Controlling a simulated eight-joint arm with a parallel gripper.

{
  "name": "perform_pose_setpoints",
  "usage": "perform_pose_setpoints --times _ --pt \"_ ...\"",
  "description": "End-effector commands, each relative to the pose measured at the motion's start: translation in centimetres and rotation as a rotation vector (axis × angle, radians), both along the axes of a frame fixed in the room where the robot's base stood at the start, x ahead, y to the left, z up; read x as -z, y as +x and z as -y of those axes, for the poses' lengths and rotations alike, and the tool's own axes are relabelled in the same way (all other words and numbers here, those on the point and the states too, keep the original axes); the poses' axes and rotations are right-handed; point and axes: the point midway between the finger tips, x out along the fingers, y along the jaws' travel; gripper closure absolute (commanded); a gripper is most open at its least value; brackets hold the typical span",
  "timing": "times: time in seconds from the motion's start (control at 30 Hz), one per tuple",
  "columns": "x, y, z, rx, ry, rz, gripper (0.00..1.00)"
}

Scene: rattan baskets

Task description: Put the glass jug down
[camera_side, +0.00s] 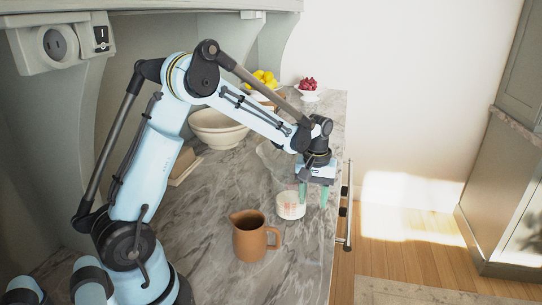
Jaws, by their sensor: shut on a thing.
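I cannot tell whether the jug's base touches the marble counter (210,221).
A brown pitcher (255,241) stands in front. A clear glass vessel (270,155) is behind my gripper. A cream bowl (217,130), yellow fruit (263,78) and a red-fruit bowl (308,94) stand farther back. The counter's right edge, with a rail (346,215), is close.

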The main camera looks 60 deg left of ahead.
Motion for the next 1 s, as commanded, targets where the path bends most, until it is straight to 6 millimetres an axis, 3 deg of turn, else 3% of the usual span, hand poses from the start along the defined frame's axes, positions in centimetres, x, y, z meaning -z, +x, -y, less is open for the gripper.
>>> perform_pose_setpoints --times 0.1,0.13,0.3,0.67,1.0 --pt "0.3 0.0 0.0 0.000 0.000 0.000 0.98" --pt "0.3 0.0 0.0 0.000 0.000 0.000 0.51" --pt "0.3 0.0 0.0 0.000 0.000 0.000 0.27" --pt "-0.2 0.0 0.0 0.000 0.000 0.000 0.27" --pt "-5.6 0.0 0.0 0.000 0.000 0.000 0.27"
